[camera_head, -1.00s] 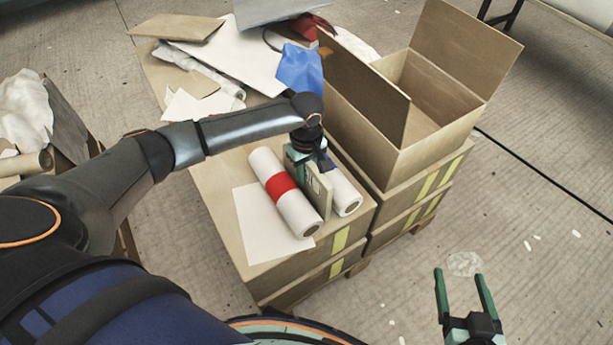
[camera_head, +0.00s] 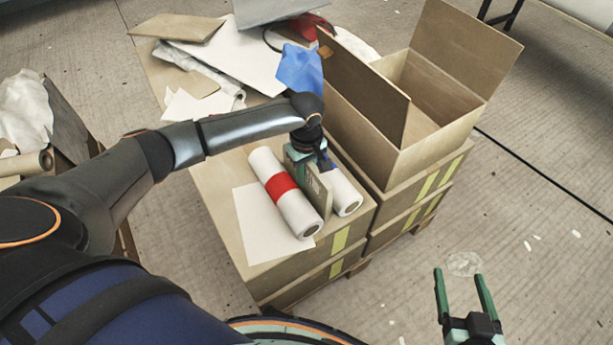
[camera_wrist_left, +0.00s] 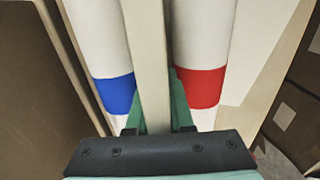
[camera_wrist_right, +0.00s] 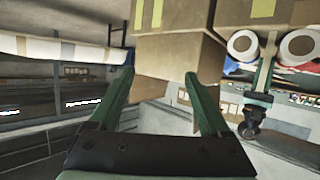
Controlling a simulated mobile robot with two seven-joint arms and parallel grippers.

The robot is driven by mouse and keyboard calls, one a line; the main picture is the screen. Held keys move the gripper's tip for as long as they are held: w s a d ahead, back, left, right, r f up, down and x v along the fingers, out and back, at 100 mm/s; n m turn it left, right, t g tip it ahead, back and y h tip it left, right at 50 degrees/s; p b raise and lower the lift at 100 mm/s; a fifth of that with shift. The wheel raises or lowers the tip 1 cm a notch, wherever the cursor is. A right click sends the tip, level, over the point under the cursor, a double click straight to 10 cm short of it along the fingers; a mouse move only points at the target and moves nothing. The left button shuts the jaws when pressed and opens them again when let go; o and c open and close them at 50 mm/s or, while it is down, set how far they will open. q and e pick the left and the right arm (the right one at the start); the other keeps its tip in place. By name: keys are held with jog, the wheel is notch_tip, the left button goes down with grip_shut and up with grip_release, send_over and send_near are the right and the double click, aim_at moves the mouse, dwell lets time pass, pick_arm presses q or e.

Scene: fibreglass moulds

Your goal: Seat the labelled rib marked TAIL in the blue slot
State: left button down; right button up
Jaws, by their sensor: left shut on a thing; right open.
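A flat tan rib (camera_head: 318,190) stands on edge between two white rolls on the cardboard stack. Small dark marks on its face are too small to read. My left gripper (camera_head: 308,160) is shut on the rib's upper part. In the left wrist view the rib (camera_wrist_left: 148,60) runs between the fingers, with the blue-banded roll (camera_wrist_left: 115,95) left and the red-banded roll (camera_wrist_left: 200,88) right. In the head view the red-banded roll (camera_head: 300,210) lies left of the rib and the other roll (camera_head: 345,193) right. The rib's lower edge is hidden. My right gripper (camera_head: 463,285) is open and empty.
An open cardboard box (camera_head: 425,105) stands close to the right of the left gripper. A white sheet (camera_head: 262,225) lies left of the rolls on the stack (camera_head: 225,215). Cloths and boards, including a blue cloth (camera_head: 300,70), clutter the back.

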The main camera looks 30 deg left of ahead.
aim_at(311, 162)
pick_arm(q)
jog(key=shift+r, duration=0.15)
dwell(0.4)
